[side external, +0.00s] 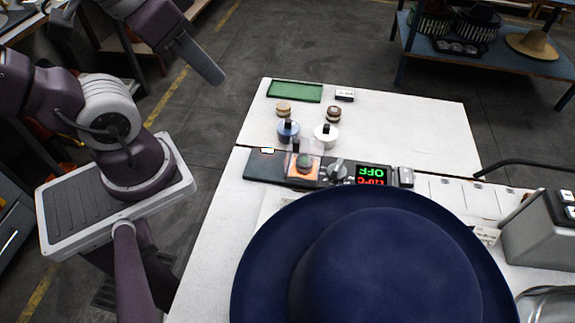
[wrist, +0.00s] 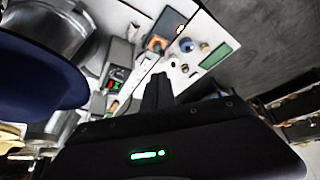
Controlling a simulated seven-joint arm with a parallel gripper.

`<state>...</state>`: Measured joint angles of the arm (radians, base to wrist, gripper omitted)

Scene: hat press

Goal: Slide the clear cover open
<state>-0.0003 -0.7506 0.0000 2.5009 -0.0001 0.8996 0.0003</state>
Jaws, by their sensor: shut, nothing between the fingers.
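The clear cover (side external: 318,164) is a faint see-through piece over an orange square with a round green button on the dark control panel (side external: 262,165). Its exact edges are hard to make out. A small black upright piece stands at its back edge. In the wrist view the orange square (wrist: 157,43) shows small near the top; the cover itself cannot be told apart there. My gripper (side external: 217,78) is shut and empty, high up and left of the table, well away from the cover. Its dark fingers (wrist: 158,88) also show in the wrist view.
A large navy hat (side external: 385,260) fills the near side of the table. Beside the cover are a knob (side external: 336,170) and a display (side external: 372,175) reading OFF. Behind stand two bottles, blue (side external: 287,131) and white (side external: 326,136), and a green tray (side external: 294,91).

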